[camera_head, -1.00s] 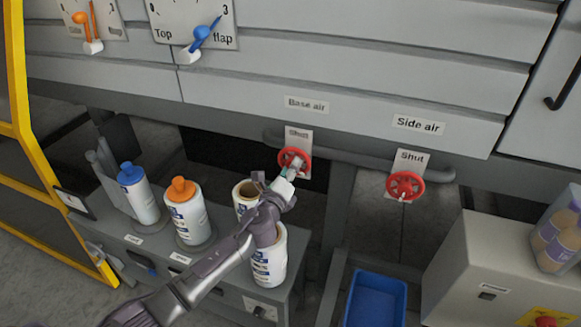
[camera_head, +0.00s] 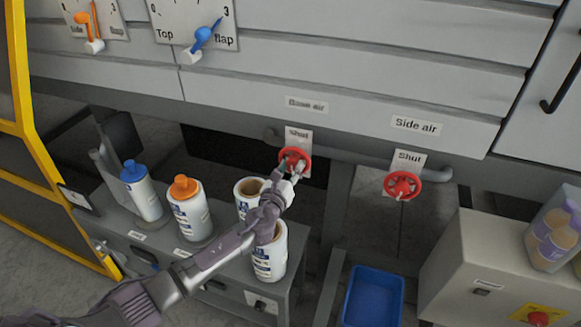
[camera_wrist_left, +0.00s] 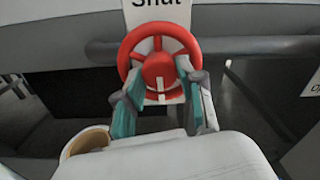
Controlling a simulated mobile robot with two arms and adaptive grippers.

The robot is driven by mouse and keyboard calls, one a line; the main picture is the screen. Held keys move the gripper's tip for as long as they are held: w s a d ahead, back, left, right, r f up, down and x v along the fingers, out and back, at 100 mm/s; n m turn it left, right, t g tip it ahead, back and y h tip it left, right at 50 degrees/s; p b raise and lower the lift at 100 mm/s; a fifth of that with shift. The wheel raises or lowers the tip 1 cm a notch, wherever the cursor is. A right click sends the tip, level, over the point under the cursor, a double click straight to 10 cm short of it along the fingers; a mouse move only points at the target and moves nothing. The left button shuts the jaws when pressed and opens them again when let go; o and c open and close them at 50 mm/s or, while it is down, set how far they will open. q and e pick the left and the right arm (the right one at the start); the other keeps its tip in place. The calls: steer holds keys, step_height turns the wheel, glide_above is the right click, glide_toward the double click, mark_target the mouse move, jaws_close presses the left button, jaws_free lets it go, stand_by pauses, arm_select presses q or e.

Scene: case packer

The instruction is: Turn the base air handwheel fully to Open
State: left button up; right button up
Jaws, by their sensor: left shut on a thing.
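The red base air handwheel (camera_head: 295,160) is under the "Base air" label (camera_head: 307,104), with a "Shut" plate (camera_head: 299,137) behind it. My left gripper (camera_head: 290,174) is at the wheel's lower part. In the left wrist view the red wheel (camera_wrist_left: 158,58) fills the upper middle, and my left gripper's teal-padded fingers (camera_wrist_left: 160,100) reach up to its lower rim on both sides. The fingers are shut on the wheel; their exact contact is partly hidden. My right gripper is not in view.
The red side air handwheel (camera_head: 402,186) is to the right, also with a "Shut" plate (camera_head: 408,160). A blue bin (camera_head: 373,297) is at lower right.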

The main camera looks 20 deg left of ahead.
arm_select(q)
steer(key=shift+f, duration=0.15)
stand_by(0.3)
steer(key=o, duration=1.1)
steer(key=shift+o, duration=0.2)
steer(key=s, duration=1.2)
steer(key=shift+a, duration=0.2)
